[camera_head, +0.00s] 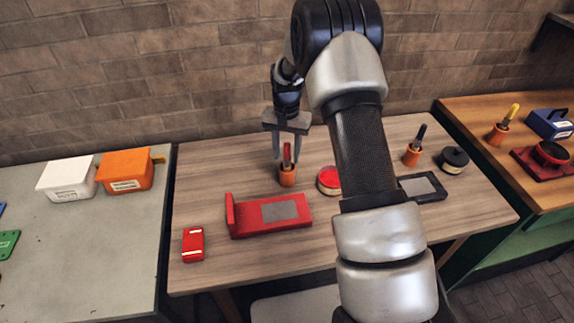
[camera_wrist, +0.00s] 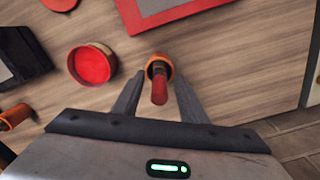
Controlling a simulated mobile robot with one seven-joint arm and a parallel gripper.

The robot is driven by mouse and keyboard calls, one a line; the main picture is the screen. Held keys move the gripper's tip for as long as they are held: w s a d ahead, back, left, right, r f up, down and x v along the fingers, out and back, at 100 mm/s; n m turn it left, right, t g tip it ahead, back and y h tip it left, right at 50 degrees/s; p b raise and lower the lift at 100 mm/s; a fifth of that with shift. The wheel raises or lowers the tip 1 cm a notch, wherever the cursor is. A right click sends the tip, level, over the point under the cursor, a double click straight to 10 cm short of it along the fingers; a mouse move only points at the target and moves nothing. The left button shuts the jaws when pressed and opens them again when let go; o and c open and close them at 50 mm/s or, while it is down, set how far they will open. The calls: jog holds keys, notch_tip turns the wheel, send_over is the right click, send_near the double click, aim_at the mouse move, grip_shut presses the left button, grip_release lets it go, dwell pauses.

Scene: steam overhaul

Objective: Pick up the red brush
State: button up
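The red brush (camera_head: 287,154) stands upright in a small orange cup (camera_head: 287,177) on the wooden table, behind the red tray. In the wrist view the red brush (camera_wrist: 159,88) shows from above, in its orange cup (camera_wrist: 157,65). My gripper (camera_head: 286,150) points down at the brush from above. In the wrist view my gripper (camera_wrist: 156,85) is open, with one finger on each side of the brush and a visible gap to each. It holds nothing.
A red round tin (camera_head: 329,179) stands just right of the cup. A red tray (camera_head: 270,213) with a grey pad lies in front, and a small red box (camera_head: 193,244) is at front left. A dark brush in an orange cup (camera_head: 411,157) and a black tin (camera_head: 453,159) stand farther right.

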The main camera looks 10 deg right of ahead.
jog(key=shift+f, duration=0.8)
grip_shut()
jog(key=shift+r, duration=0.1)
